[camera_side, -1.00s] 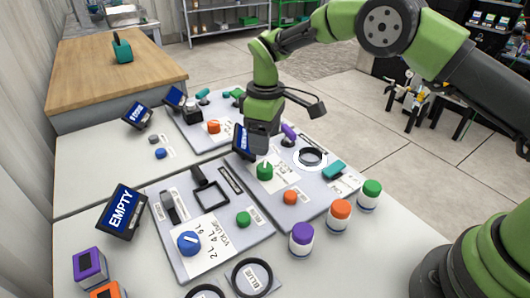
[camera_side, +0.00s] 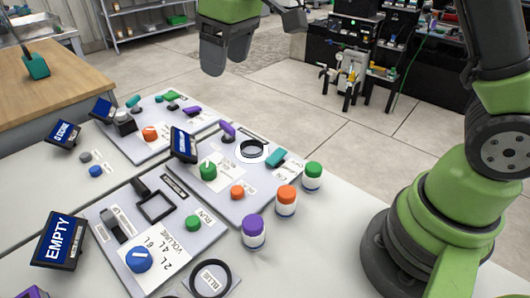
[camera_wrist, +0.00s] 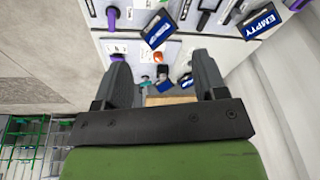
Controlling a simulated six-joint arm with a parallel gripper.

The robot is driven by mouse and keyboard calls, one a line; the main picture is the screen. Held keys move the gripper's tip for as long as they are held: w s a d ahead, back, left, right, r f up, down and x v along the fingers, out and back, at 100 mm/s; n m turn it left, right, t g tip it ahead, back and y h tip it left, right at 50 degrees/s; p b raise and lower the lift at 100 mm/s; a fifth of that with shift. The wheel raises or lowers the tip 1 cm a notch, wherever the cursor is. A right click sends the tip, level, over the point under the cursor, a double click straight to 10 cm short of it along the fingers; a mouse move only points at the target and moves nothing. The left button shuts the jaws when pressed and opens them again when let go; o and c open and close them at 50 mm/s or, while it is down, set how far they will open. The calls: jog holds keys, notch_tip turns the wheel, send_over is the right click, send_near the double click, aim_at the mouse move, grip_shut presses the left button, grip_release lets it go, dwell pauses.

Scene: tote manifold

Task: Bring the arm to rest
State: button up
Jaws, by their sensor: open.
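My gripper (camera_side: 226,58) hangs at the top of the side view, raised well above and behind the panels. In the wrist view my gripper (camera_wrist: 160,85) has its two dark fingers spread apart with nothing between them. My gripper touches none of these.
Bottles with purple (camera_side: 253,228), orange (camera_side: 286,198) and green (camera_side: 313,176) caps stand right of the panels. A wooden bench (camera_side: 75,90) is at the far left, with a teal tool (camera_side: 36,66) on it. Open floor (camera_side: 310,110) lies behind the table.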

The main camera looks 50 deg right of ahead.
jog(key=s+d+r+m+t, duration=0.35)
jog(key=s+r, duration=0.35)
jog(key=s, duration=0.5)
jog(key=s+f+m+t, duration=0.1)
jog(key=s+m, duration=0.3)
jog(key=s, duration=0.6)
jog(key=shift+d+f+y, duration=0.3)
jog(key=shift+d+f, duration=0.05)
jog(key=shift+f, duration=0.2)
